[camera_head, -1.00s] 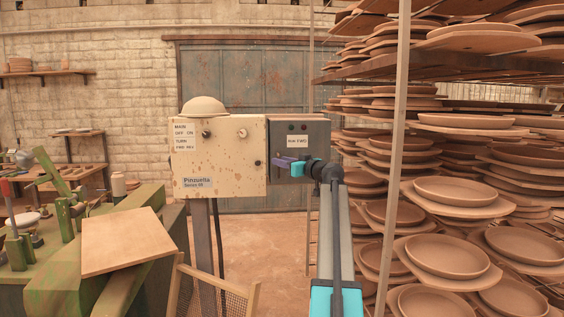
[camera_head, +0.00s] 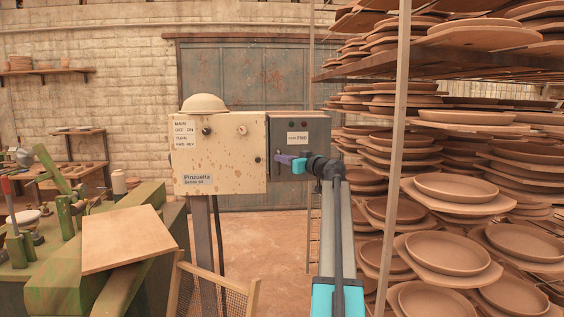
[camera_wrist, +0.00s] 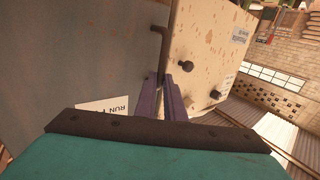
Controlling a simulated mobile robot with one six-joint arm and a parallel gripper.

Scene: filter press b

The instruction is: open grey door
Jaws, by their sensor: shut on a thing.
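The grey door (camera_head: 315,130) is the front of the dark grey box on the right of the cream control box. It has a white label and two small round lights. It fills the left of the wrist view (camera_wrist: 70,60). My gripper (camera_head: 282,158) is at the door's left edge, beside the cream box. In the wrist view, its purple fingers (camera_wrist: 164,88) are close together at a thin dark bent handle (camera_wrist: 157,42) near the seam between grey and cream. The fingers hide part of the handle. I cannot tell whether the door is ajar.
The cream control box (camera_head: 222,150) has knobs on its front and stands on a post. Racks of clay plates (camera_head: 450,190) and a thin upright post (camera_head: 397,150) are close on the right. A green machine (camera_head: 110,240) stands on the left. Some floor (camera_head: 262,235) is clear.

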